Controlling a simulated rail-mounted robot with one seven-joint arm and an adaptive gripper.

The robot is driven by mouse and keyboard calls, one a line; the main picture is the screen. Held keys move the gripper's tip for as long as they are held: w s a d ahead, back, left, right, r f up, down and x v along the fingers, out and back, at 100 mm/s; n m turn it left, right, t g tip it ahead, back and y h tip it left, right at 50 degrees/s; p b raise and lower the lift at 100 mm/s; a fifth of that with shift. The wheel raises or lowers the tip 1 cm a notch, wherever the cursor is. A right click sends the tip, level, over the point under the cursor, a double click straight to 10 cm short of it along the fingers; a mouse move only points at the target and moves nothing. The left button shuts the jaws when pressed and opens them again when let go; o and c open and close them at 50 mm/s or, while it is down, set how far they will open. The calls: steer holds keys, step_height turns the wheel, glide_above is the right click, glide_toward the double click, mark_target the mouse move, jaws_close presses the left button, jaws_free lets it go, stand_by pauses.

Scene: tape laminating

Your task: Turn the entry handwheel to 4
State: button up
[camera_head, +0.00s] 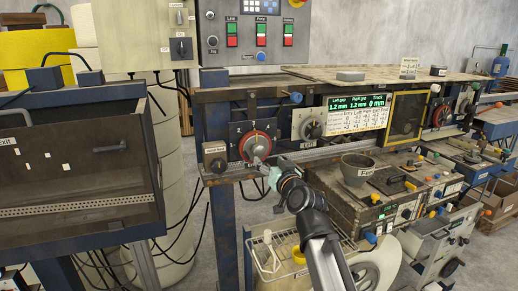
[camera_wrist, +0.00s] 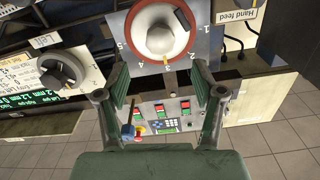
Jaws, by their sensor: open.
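A handwheel with a red ring and pale hub (camera_head: 257,147) sits on a dark dial plate at the left of the machine front; I cannot read a name on it. In the wrist view this handwheel (camera_wrist: 160,30) is at the top, with a dark grip on its upper right and a yellow mark at its lower rim. Numbers ring it on the plate, partly cut off. My gripper (camera_wrist: 160,72) is open and empty, its fingers below the wheel in the picture and apart from it.
A grey knob (camera_head: 311,126) and a green display (camera_head: 357,101) are to the right. Another red-ringed dial (camera_head: 440,115) is further right. A small hand-feed knob (camera_head: 216,164) is to the left.

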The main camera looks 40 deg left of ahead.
mark_target(260, 152)
steer(key=p+x, duration=0.2)
steer(key=x, duration=0.7)
steer(key=shift+w+a, duration=0.1)
steer(key=c, duration=1.1)
